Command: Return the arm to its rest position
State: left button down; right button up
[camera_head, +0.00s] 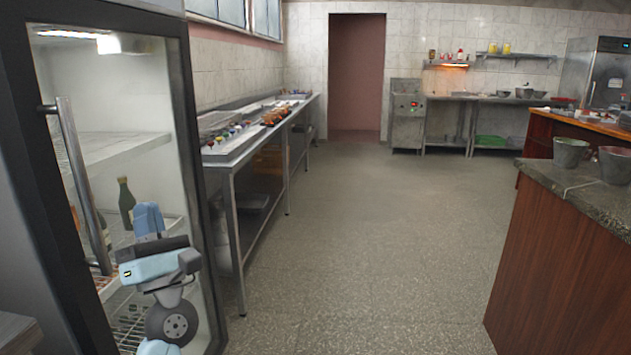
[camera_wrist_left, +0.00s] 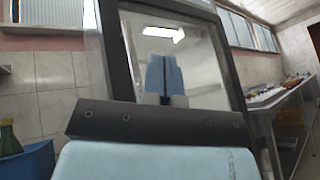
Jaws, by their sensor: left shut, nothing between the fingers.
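My left gripper (camera_head: 148,212) is in front of the glass-doored fridge (camera_head: 185,90), at the lower left of the head view. Its light-blue fingers point up and are shut together, with nothing between them. In the left wrist view the same fingers (camera_wrist_left: 162,68) stand upright before the fridge glass. The fridge's vertical handle (camera_head: 80,170) is left of the gripper and apart from it in the head view. My right gripper is in neither view.
A steel counter (camera_head: 232,162) with trays of food runs along the left wall. A wooden counter with a stone top (camera_head: 590,190) and metal buckets (camera_head: 569,152) stands at the right. The floor (camera_head: 380,230) between is clear. A green bottle (camera_head: 126,203) shows behind the glass.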

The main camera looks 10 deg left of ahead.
pick_arm(q)
jog(key=s+d+f+m+t+h, duration=0.1)
jog(key=d+f+m+t+h, duration=0.65)
jog(key=m+h, duration=1.35)
jog(key=s+d+f+m+g+h, duration=0.3)
jog(key=s+d+f+m+g, duration=0.4)
jog(key=f+m, duration=0.35)
jog(key=s+d+f+m+g+h, duration=0.3)
jog(key=s+d+f+m+g, duration=0.35)
jog(key=f+m, duration=0.4)
jog(key=s+a+r+g+y+p, duration=0.1)
jog(key=r+p, duration=0.3)
jog(key=p, duration=1.3)
jog(key=s+a+r+n+g+y+p, duration=0.1)
jog(key=s+a+r+g+y+p, duration=0.1)
jog(key=p, duration=1.4)
notch_tip(320, 180, up, 4)
jog(key=shift+s+a+f+g+y+p, duration=0.25)
jog(key=shift+a+g+y+p, duration=0.15)
jog(key=shift+a+g, duration=0.6)
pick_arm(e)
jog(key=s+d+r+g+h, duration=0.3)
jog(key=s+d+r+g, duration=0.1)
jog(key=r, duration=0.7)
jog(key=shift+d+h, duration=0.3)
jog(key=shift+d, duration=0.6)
